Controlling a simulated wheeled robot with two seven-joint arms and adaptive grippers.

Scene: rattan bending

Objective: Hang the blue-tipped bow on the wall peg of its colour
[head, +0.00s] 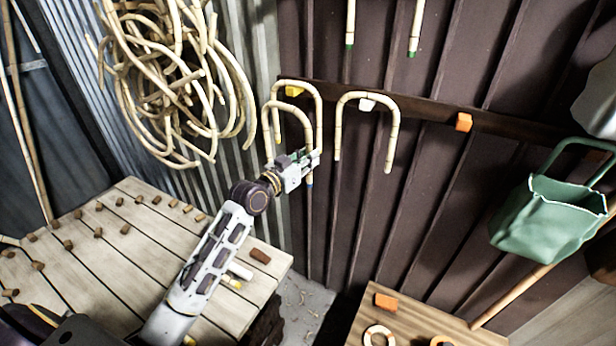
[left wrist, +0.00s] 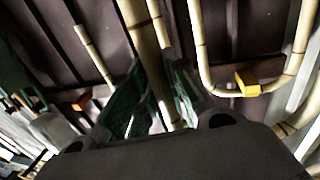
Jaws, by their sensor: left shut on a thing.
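My left gripper (head: 299,163) is shut on one leg of a pale rattan bow (head: 290,107), held upright with its arch at the top. A small blue tip (head: 309,180) shows just below the gripper. The held bow overlaps another bow (head: 318,112) hanging over the yellow peg (head: 294,91); whether they touch is unclear. In the left wrist view, rattan (left wrist: 146,50) runs between the green finger pads, and the yellow peg (left wrist: 247,82) is to the right. I make out no blue peg. My right gripper is out of view.
Another bow (head: 390,135) hangs on a white peg (head: 367,103). An orange peg (head: 463,121) is bare on the dark rail. Two green-tipped rattan ends (head: 349,42) hang above. A green bucket (head: 545,222) is at right, a slatted table (head: 95,265) at lower left.

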